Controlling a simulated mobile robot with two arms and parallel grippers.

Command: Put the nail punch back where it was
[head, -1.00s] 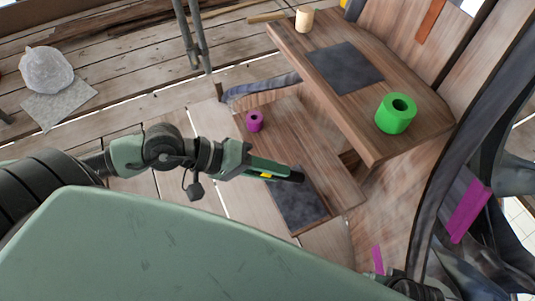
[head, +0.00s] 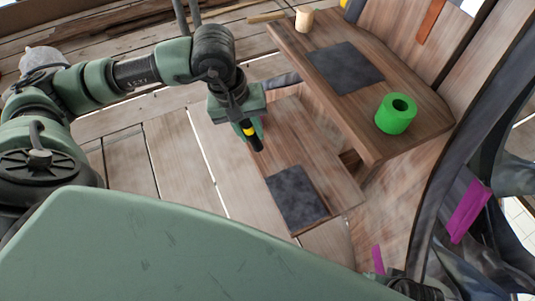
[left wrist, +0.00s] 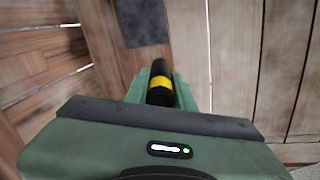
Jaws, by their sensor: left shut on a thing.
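My left gripper (head: 245,120) is shut on the nail punch (head: 255,142), a black rod with a yellow band. It holds the punch over the left part of the lower wooden board (head: 310,160), with the black tip pointing down and slightly right. In the left wrist view the punch (left wrist: 160,68) sits between the green fingers. I cannot tell whether its tip touches the board. A purple holder with a hole, seen earlier on this board, is now hidden behind my gripper. A green holder with a dark hole (head: 394,115) stands on the upper board (head: 420,88).
A dark square pad (head: 297,195) lies on the lower board, and another (head: 345,66) on the upper board. A beige cup-like thing (head: 304,19) stands at the upper board's far end. Dark curved structure (head: 450,130) borders the right side.

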